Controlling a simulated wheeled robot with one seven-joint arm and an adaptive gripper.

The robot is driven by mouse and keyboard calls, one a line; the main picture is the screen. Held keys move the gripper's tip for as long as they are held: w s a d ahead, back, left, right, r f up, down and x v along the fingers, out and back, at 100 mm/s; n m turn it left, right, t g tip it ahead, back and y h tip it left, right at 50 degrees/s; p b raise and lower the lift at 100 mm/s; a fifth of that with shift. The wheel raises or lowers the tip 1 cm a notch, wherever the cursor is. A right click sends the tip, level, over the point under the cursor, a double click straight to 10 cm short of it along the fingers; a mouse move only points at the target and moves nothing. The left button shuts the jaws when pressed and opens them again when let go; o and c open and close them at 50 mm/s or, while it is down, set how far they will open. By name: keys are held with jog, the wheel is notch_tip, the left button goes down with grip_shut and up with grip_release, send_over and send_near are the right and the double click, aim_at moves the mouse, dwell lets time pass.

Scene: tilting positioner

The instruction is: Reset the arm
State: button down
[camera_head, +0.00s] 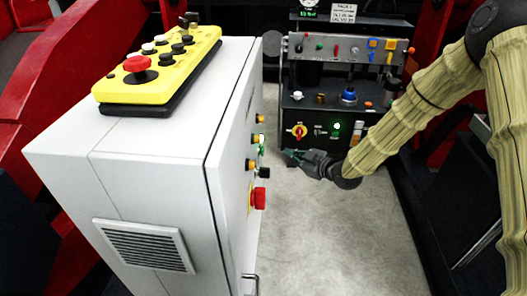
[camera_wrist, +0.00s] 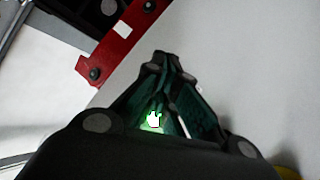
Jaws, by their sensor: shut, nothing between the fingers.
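My arm, in a ribbed tan sleeve, comes in from the right in the head view. My gripper (camera_head: 288,156) is shut and empty. It points left, toward the control face of the white cabinet (camera_head: 150,170), and appears apart from it. In the wrist view the fingers of my gripper (camera_wrist: 172,66) close together at their tips. A bright green light (camera_wrist: 153,119) shows between the fingers' bases; what it belongs to is unclear. A pale flat surface (camera_wrist: 255,70) fills the right of that view.
A yellow control box (camera_head: 160,70) with a red button lies on the cabinet. A red knob (camera_head: 258,198) sticks out of the cabinet's side. A black control console (camera_head: 335,107) stands behind my gripper. Grey floor (camera_head: 330,240) is clear below. A red bracket (camera_wrist: 120,43) shows in the wrist view.

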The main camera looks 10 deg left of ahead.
dwell(0.5)
jog(key=s+d+f+m+g+h, duration=0.2)
jog(key=s+d+f+m+h, duration=0.15)
jog(key=s+f, duration=0.6)
jog(key=s+d+f+m+g+h, duration=0.15)
jog(key=s+d+f+m, duration=0.25)
jog(key=s+f, duration=0.6)
jog(key=s+d+f+m+g+h, duration=0.2)
jog(key=s+d+f+m, duration=0.15)
jog(key=s, duration=0.75)
jog(key=s+d+f+m+g+h, duration=0.25)
jog(key=s+d, duration=0.25)
jog(key=s, duration=0.5)
jog(key=s+d+f+m+g+h, duration=0.1)
jog(key=s+d+f+m+g, duration=0.3)
jog(key=s, duration=0.7)
notch_tip(320, 180, up, 25)
jog(key=n+t+p, duration=0.2)
jog(key=p, duration=2.2)
jog(key=shift+w+d, duration=0.15)
jog(key=shift+w, duration=0.05)
